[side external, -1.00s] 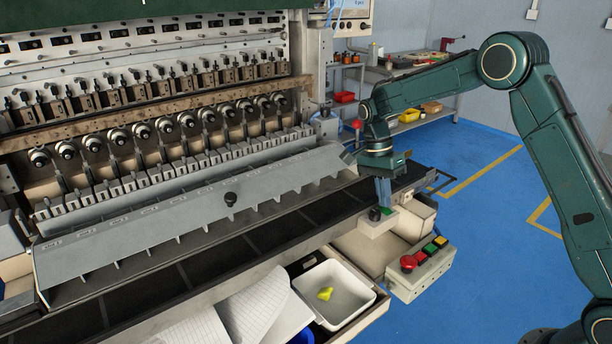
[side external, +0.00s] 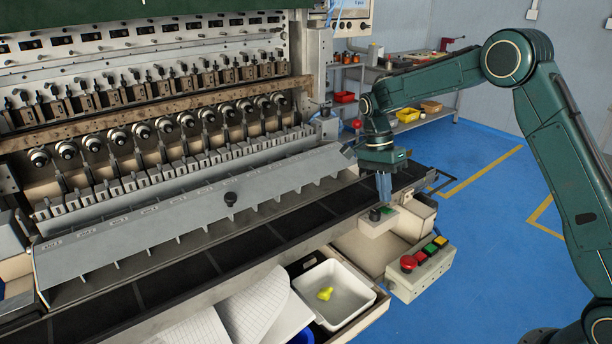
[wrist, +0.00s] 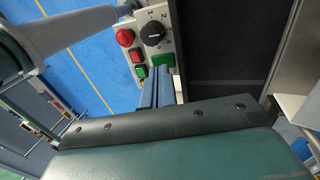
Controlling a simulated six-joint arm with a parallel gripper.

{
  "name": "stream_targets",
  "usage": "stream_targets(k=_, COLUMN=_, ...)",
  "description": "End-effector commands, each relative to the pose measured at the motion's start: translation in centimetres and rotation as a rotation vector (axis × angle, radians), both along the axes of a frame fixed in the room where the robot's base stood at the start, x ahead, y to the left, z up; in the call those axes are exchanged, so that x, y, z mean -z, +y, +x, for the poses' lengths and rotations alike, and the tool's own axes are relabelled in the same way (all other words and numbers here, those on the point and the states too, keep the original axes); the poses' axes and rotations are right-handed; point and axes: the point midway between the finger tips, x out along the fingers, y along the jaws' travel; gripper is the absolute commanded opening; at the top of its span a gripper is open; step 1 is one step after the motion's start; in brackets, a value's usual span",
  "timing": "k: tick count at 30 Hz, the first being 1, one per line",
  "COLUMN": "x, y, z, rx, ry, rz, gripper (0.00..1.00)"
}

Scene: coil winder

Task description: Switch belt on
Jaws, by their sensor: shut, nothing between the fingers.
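The black conveyor belt (side external: 290,228) runs along the front of the machine, and part of it shows in the wrist view (wrist: 215,65). A small pale control box (side external: 376,227) at its right end carries a black rotary knob (side external: 375,214) and a green button (side external: 390,211). In the wrist view the numbered knob (wrist: 152,33) sits just beyond the green button (wrist: 162,60). My gripper (side external: 384,202) is shut and empty, pointing down over the green button. Its blue-grey fingers (wrist: 156,76) end close to that button; I cannot tell whether they touch it.
A lower box (side external: 420,272) holds a red mushroom button (side external: 408,262) and smaller coloured buttons. A white tray (side external: 335,300) with a yellow object (side external: 325,294) and paper sheets (side external: 255,307) lie in front. A grey sloped guard (side external: 190,205) stands behind the belt.

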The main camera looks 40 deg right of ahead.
Motion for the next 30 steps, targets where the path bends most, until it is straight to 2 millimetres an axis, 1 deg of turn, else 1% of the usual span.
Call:
stream_targets(k=24, x=-4.6, y=0.0, z=0.0, rx=0.0, ry=0.0, rz=-0.001, gripper=0.0)
stream_targets(k=30, x=-5.2, y=0.0, z=0.0, rx=0.001, ry=0.001, rz=0.0, gripper=0.0)
